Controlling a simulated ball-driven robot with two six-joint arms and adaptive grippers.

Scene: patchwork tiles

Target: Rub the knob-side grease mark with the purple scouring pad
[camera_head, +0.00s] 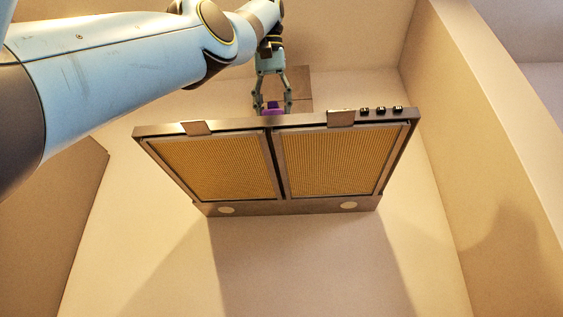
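My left gripper (273,104) hangs fingers-down just beyond the near edge of a range hood (240,210). It is shut on the purple scouring pad (272,109), of which only a small part shows between the fingertips. The hood's edge hides the pad's lower part, so I cannot tell whether the pad touches the hood. Several small black knobs (381,110) stand on the right end of that edge, to the right of the pad. I cannot make out a grease mark on the surfaces that show. My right gripper is not in view.
Two mesh filter panels, left (215,168) and right (330,162), fill the hood's face. Metal tabs (341,118) sit along its upper edge. Two round lights (348,205) are at the lower edge. A brown block (300,85) stands behind the gripper. Space above the knobs looks clear.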

